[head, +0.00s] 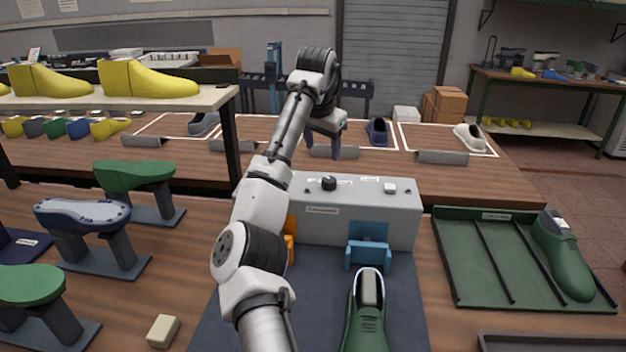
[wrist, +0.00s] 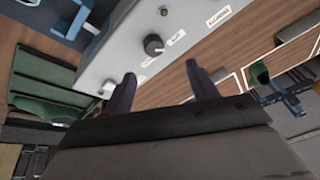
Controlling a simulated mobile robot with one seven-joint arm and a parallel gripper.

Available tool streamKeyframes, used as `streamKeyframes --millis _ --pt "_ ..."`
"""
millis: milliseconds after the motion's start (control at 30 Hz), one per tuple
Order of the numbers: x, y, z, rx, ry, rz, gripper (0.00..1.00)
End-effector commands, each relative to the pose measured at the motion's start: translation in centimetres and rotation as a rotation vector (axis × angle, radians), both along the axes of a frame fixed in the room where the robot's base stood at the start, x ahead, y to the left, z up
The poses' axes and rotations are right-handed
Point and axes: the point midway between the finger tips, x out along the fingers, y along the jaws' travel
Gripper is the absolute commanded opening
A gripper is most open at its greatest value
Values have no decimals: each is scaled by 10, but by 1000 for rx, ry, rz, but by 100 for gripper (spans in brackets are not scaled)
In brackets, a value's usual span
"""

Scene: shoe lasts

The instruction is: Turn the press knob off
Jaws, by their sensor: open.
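The press is a grey box (head: 355,215) with a black round knob (head: 329,184) on its top. The knob also shows in the wrist view (wrist: 153,45), with a light mark and small labels beside it; I cannot read its setting. My gripper (head: 322,145) is above and behind the knob in the head view, apart from it. In the wrist view the two dark fingers of my gripper (wrist: 163,82) are spread and empty, with the knob ahead of the gap between them. A white square button (head: 390,187) sits to the right of the knob.
A green shoe (head: 362,325) stands in front of the press, near a blue bracket (head: 368,252). A green tray (head: 470,285) with another green shoe (head: 563,255) lies at right. Shoe lasts on stands fill the left. A raised shelf (head: 120,102) with yellow lasts is at upper left.

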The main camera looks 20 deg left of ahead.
Motion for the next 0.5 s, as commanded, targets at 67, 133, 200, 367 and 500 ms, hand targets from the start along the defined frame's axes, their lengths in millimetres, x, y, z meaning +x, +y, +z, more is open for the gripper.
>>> streamKeyframes --millis 67,133,200,367,500 --pt "-10 -2 12 -75 -36 44 58" --pt "-14 -4 19 -118 -51 68 58" --pt "-16 -5 21 -140 -58 80 58" --pt "-11 -7 8 -148 -56 85 58" --pt "0 -8 -16 -147 -55 85 58"
